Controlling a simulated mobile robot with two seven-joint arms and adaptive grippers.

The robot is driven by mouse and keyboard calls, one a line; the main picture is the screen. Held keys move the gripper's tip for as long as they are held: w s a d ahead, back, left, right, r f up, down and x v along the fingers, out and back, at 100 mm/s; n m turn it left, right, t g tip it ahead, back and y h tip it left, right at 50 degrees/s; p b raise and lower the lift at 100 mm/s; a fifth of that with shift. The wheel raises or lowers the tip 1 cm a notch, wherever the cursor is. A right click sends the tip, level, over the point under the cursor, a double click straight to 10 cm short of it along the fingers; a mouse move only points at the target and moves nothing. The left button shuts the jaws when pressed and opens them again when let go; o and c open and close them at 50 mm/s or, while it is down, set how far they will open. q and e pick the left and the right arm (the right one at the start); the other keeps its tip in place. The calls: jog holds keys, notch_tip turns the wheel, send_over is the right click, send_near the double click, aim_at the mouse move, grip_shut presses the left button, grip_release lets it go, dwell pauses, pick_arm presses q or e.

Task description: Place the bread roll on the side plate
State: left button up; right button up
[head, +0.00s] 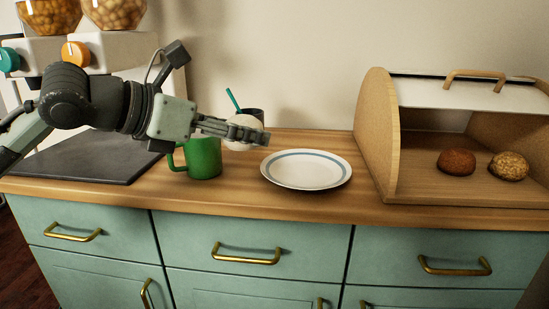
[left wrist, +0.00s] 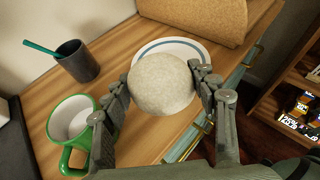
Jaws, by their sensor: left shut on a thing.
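A pale, round bread roll (left wrist: 161,83) is held between the fingers of my left gripper (left wrist: 160,92), which is shut on it. In the head view the roll (head: 240,133) is partly hidden behind the fingers of the left gripper (head: 243,131), above the counter. The side plate (head: 306,169), white with a blue ring, lies empty on the counter, to the right of the roll. In the left wrist view the plate (left wrist: 195,46) lies beyond the roll, which hides part of it. My right gripper is not in view.
A green mug (head: 203,158) stands under my left gripper. A dark cup (left wrist: 77,61) with a teal stick stands behind it. An open bread bin (head: 374,130) at the right holds two brown rolls (head: 457,162). A dark mat (head: 90,157) lies at the left.

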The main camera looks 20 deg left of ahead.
pick_arm(q)
jog(key=x, duration=0.2)
jog(key=p+x, duration=0.1)
jog(key=x, duration=0.3)
jog(key=shift+s+d+f, duration=0.25)
jog(key=shift+d+f, duration=0.15)
jog(key=shift+d, duration=0.05)
notch_tip(320, 180, down, 3)
jog(key=shift+d+f, duration=0.1)
jog(key=shift+f, duration=0.1)
jog(key=shift+f+b, duration=0.3)
jog(key=shift+f, duration=0.1)
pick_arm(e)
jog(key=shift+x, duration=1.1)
pick_arm(q)
jog(key=shift+f, duration=0.1)
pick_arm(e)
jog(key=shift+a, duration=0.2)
pick_arm(q)
jog(key=o, duration=1.1)
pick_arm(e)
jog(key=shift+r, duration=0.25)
pick_arm(q)
jog(key=shift+o, duration=0.2)
